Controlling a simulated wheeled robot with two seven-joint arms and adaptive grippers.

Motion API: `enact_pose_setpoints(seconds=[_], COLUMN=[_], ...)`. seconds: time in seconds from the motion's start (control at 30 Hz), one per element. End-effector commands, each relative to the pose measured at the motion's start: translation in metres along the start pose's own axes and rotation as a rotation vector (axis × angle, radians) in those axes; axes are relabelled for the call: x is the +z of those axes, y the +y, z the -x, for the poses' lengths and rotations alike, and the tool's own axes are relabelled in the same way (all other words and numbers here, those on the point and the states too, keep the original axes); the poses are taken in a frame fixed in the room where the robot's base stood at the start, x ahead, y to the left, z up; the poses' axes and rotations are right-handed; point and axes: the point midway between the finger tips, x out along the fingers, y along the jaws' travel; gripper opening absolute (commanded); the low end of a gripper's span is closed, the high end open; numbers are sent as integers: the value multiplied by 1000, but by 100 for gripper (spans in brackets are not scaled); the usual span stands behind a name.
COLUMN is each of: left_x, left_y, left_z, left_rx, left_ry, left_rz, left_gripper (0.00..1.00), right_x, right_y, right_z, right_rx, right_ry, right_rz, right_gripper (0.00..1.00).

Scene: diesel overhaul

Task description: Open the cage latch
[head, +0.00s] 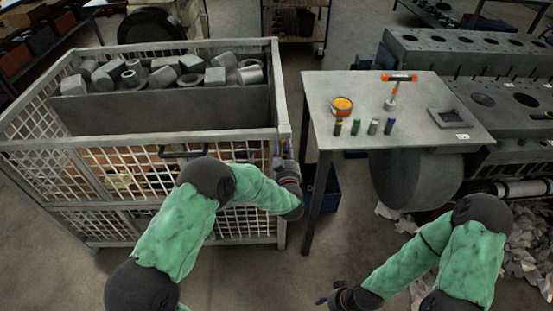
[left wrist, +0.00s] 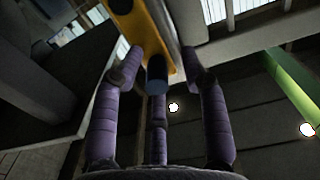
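The wire-mesh cage (head: 200,135) stands at the left in the head view, filled with grey metal parts. Its latch shows in the left wrist view as a yellow plate (left wrist: 154,38) with a dark blue cylindrical knob (left wrist: 157,75). My left gripper (head: 284,160) is at the cage's near right corner post, in front of the latch. In the left wrist view its purple fingers (left wrist: 160,68) are spread around the knob, with gaps at both sides. In the head view the gripper hides most of the latch. My right gripper (head: 328,294) is low at the bottom centre, empty, its fingertips apart.
A grey table (head: 400,150) stands right of the cage with an orange bowl (head: 342,105), several small cylinders and a square tray (head: 448,118) on it. A dark blue bin (head: 324,188) is under its left edge. An engine block (head: 460,50) stands behind.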

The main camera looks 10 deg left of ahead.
Motion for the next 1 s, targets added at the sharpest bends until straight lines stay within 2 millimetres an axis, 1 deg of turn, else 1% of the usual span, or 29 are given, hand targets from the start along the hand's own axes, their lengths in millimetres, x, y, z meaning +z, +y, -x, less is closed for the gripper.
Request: enact_pose_setpoints(seconds=[0.23, 0.3, 0.37, 0.7, 0.8, 0.9, 1.0], left_x=[1, 1, 0, 0, 0, 0, 1], left_y=[0, 0, 0, 1, 0, 0, 0], left_z=[0, 3, 9, 53, 63, 69, 71], left_rx=[-1, 0, 1, 2, 2, 1, 0], left_ry=[-2, -3, -3, -3, -2, -3, -2], left_rz=[0, 0, 1, 0, 0, 0, 0], left_gripper=[43, 43, 43, 43, 43, 43, 43], right_x=[0, 0, 0, 0, 0, 0, 0], right_y=[0, 0, -1, -4, -4, -4, -4], right_z=[0, 1, 2, 10, 12, 13, 13], right_rx=[0, 0, 0, 0, 0, 0, 0], right_ry=[0, 0, 0, 0, 0, 0, 0], right_rz=[0, 0, 0, 0, 0, 0, 0], right_gripper=[40, 40, 40, 40, 40, 40, 40])
